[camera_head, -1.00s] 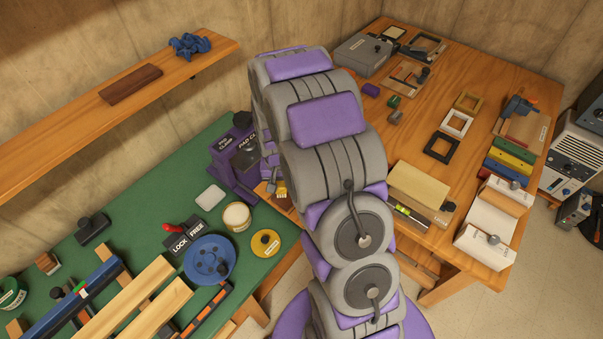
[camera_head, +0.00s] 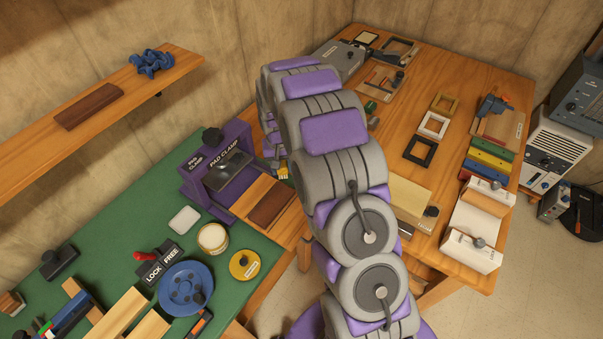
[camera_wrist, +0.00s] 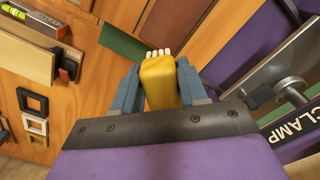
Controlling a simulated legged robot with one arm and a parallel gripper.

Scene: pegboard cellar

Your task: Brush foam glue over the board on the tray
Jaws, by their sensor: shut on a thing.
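My gripper (camera_wrist: 158,82) is shut on a brush with a yellow handle (camera_wrist: 159,85) and pale bristles. In the head view the brush (camera_head: 283,173) shows just left of my arm. A dark brown board (camera_head: 272,202) lies on an orange wooden tray (camera_head: 290,228) in front of the purple pad clamp (camera_head: 222,168). In the wrist view the dark board (camera_wrist: 182,22) is beyond the bristles; whether they touch it I cannot tell. A round open pot with cream contents (camera_head: 213,237) stands on the green bench. My arm hides part of the tray area.
The pad clamp plate (camera_wrist: 290,88) is close on the right in the wrist view. A yellow disc (camera_head: 244,265), a blue wheel (camera_head: 186,288) and a lock lever (camera_head: 158,265) are on the green bench. A wooden table (camera_head: 455,75) with frames and blocks stands at right.

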